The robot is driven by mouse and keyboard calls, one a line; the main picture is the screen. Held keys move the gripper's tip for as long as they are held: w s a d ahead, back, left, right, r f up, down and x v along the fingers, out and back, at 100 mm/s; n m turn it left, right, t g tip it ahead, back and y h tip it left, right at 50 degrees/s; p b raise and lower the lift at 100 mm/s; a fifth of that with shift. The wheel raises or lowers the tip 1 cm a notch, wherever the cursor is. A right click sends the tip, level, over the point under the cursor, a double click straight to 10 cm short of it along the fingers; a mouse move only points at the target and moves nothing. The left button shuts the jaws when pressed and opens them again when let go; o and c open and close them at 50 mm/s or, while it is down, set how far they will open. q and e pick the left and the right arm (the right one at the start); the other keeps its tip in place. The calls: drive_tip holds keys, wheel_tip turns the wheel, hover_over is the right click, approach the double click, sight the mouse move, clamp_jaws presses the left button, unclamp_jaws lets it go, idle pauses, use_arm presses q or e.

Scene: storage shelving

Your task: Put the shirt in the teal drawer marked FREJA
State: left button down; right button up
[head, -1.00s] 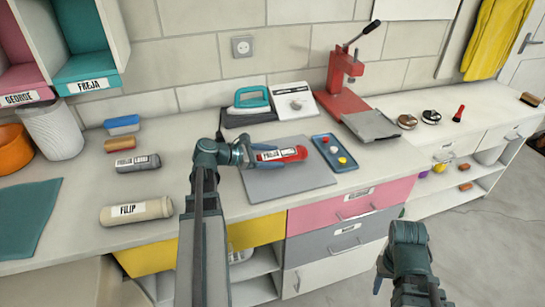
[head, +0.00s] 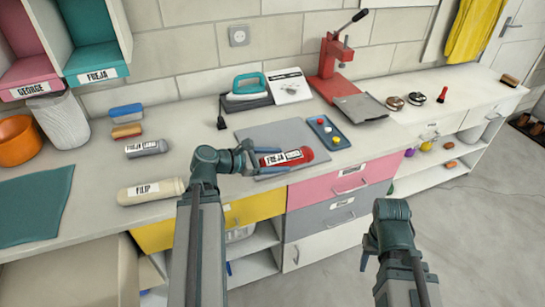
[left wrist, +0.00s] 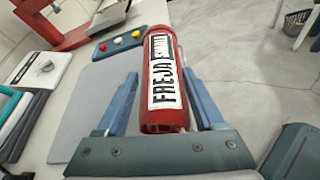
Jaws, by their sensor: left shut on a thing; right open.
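A red rolled bundle (head: 298,156) bears a white FREJA label; I take it for the shirt. My left gripper (head: 262,160) is shut on it, over the front of the grey mat. In the left wrist view the red roll (left wrist: 160,58) lies between the two blue fingers (left wrist: 164,100). The label's smaller second word is hard to read. The teal drawer (head: 88,32) marked FREJA is at the upper left, above the counter, with its front label showing. My right gripper (head: 366,258) is open and empty, in front of the lower drawers.
A pink GEORGE compartment (head: 22,70) adjoins the teal one. Below are an orange bowl (head: 18,145) and a ribbed bin (head: 62,122). A cream FILIP roll (head: 150,191), a grey roll (head: 147,148), an iron (head: 250,86) and a button tray (head: 328,132) are on the counter.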

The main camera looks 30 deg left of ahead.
sight(277, 157)
use_arm(q)
drive_tip(key=shift+s+d, duration=0.15)
drive_tip(key=shift+s, duration=0.1)
use_arm(e)
drive_tip(key=shift+s+d, duration=0.1)
drive_tip(key=shift+s, duration=0.2)
use_arm(q)
wheel_tip(277, 157, up, 5)
drive_tip(key=p, duration=0.5)
drive_tip(key=shift+r, duration=0.15)
use_arm(e)
wheel_tip(277, 157, up, 5)
drive_tip(key=shift+r, duration=0.1)
use_arm(q)
drive_tip(key=shift+f, duration=0.2)
drive_tip(key=f+b, duration=0.5)
drive_tip(key=shift+s+a, duration=0.25)
drive_tip(key=shift+a, duration=0.15)
drive_tip(key=shift+r, duration=0.15)
use_arm(e)
drive_tip(key=f, duration=0.5)
drive_tip(key=shift+s+a, duration=0.2)
drive_tip(key=shift+a, duration=0.2)
